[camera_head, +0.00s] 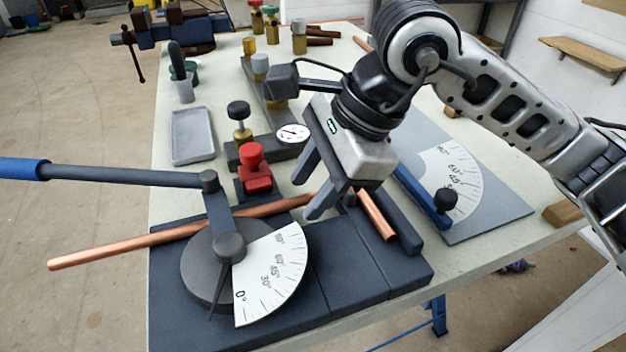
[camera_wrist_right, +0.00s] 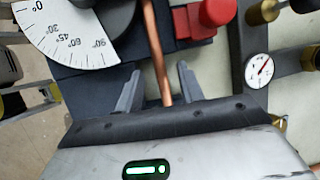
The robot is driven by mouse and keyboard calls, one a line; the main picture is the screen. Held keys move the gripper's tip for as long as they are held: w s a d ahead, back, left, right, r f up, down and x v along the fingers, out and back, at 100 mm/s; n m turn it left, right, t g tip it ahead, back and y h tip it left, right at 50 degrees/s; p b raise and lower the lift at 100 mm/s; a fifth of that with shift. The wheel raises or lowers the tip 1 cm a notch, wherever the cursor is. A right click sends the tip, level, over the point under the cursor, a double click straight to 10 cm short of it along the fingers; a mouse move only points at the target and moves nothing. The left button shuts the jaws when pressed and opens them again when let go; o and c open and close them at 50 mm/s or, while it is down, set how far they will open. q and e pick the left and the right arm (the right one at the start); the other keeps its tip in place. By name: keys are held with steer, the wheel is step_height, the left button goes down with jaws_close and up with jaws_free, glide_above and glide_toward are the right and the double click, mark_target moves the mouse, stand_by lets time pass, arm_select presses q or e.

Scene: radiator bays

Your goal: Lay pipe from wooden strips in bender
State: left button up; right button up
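My right gripper (camera_head: 308,190) is above the pipe's right part. In the right wrist view its fingers (camera_wrist_right: 158,92) are open, with the pipe (camera_wrist_right: 153,45) between them and a gap on each side. Two short wooden pieces (camera_head: 562,213) (camera_head: 450,112) show at the table's right side, partly hidden by my arm. My left gripper is not in view.
The bender's lever (camera_head: 120,175), with a blue grip, reaches left. A short copper piece (camera_head: 376,215) lies right of my gripper. A dial gauge (camera_head: 292,134), grey tray (camera_head: 192,135), angle plate (camera_head: 470,190) and vise (camera_head: 175,28) are around. Table space left of the gauge is partly clear.

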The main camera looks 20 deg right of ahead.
steer(key=shift+d+r, duration=0.3)
steer(key=shift+r, duration=0.3)
arm_select(q)
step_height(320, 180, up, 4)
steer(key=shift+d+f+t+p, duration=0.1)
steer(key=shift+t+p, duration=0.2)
steer(key=shift+p, duration=0.5)
arm_select(e)
steer(key=v, duration=1.4)
steer(key=shift+s+r, duration=0.2)
steer(key=shift+r, duration=0.1)
steer(key=shift+d, duration=0.1)
